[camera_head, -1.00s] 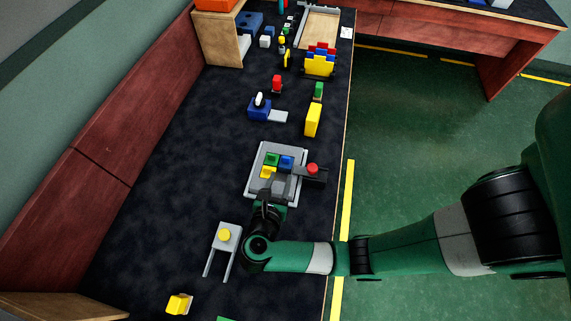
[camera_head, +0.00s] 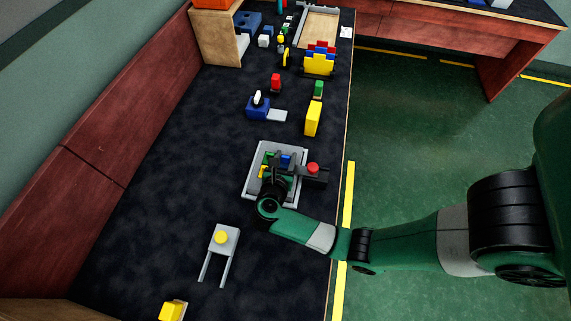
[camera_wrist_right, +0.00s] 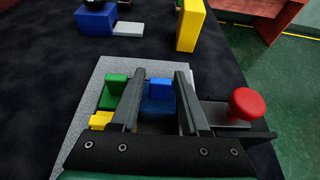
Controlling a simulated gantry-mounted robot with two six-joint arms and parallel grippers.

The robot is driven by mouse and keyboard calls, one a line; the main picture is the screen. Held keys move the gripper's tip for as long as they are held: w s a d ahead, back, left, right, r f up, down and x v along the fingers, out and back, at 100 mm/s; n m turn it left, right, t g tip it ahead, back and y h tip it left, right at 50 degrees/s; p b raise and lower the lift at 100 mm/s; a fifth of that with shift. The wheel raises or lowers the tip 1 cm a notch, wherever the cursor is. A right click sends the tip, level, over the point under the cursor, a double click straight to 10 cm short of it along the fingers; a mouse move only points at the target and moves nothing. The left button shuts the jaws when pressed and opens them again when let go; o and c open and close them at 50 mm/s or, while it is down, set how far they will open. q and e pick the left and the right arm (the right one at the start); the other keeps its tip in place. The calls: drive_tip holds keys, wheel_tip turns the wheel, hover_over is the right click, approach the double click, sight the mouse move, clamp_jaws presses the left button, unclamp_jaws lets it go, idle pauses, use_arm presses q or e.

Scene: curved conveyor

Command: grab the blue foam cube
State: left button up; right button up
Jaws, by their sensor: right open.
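The blue foam cube (camera_head: 286,160) sits on a grey tray (camera_head: 256,153), beside a green block (camera_head: 268,156) and a yellow block (camera_head: 263,171). My right gripper (camera_head: 278,164) is over the tray and covers part of the blocks. In the right wrist view the blue cube (camera_wrist_right: 158,97) shows between the two open fingers of this gripper (camera_wrist_right: 160,76). The left finger stands between the blue cube and the green block (camera_wrist_right: 115,92). I cannot tell whether either finger touches the cube. My left gripper is not in view.
A red button (camera_head: 313,168) on a dark base adjoins the tray's right side. A grey stand with a yellow knob (camera_head: 221,237) is nearer. A yellow block (camera_head: 313,119) and a blue piece (camera_head: 258,108) stand beyond. The table left of the tray is clear.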

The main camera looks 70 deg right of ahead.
sight(285, 157)
clamp_jaws()
wheel_tip(285, 157, up, 10)
drive_tip(key=p, duration=0.4)
